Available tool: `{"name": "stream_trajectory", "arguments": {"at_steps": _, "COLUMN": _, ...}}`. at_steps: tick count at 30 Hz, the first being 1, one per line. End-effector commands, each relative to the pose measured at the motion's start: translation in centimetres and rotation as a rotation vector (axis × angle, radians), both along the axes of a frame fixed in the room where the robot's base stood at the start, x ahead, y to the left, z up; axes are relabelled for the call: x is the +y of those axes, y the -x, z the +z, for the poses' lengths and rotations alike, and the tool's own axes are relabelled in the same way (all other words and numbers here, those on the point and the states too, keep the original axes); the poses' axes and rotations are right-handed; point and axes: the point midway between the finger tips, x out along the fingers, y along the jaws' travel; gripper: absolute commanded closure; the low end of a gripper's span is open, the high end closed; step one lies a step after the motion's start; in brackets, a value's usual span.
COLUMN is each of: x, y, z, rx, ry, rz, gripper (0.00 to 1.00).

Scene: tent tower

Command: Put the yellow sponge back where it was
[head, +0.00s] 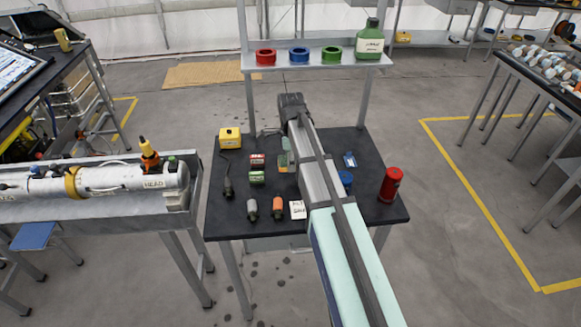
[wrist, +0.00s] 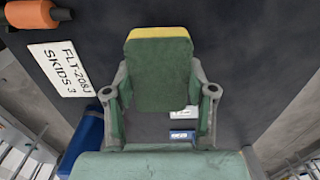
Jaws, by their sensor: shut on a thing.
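The sponge (wrist: 160,78) fills the middle of the wrist view, a dark green block with a yellow strip along its top edge. My gripper (wrist: 163,95) is shut on it, with a finger at each side. The sponge is over the dark table top; I cannot tell whether it touches it. In the head view my arm covers the middle of the black table (head: 225,222) and hides most of the gripper. A small green and yellow patch (head: 283,160) shows just left of the arm; I cannot tell whether it is the sponge.
A white label (wrist: 62,70) and an orange cylinder (wrist: 28,15) are left of the sponge. A blue-and-white item (wrist: 182,135) shows below it. A red can (head: 391,184), a yellow box (head: 230,137) and several small items stand on the table. A shelf (head: 345,62) rises behind.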

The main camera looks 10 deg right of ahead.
Motion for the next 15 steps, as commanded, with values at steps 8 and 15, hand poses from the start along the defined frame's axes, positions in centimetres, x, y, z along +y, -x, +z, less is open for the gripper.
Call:
{"name": "stream_trajectory", "arguments": {"at_steps": 8, "x": 0.0, "y": 0.1, "z": -1.6, "rx": 0.002, "ry": 0.000, "rz": 0.000, "gripper": 0.72}}
{"name": "stream_trajectory", "arguments": {"at_steps": 15, "x": 0.0, "y": 0.0, "z": -4.1, "rx": 0.001, "ry": 0.000, "rz": 0.000, "gripper": 0.72}}
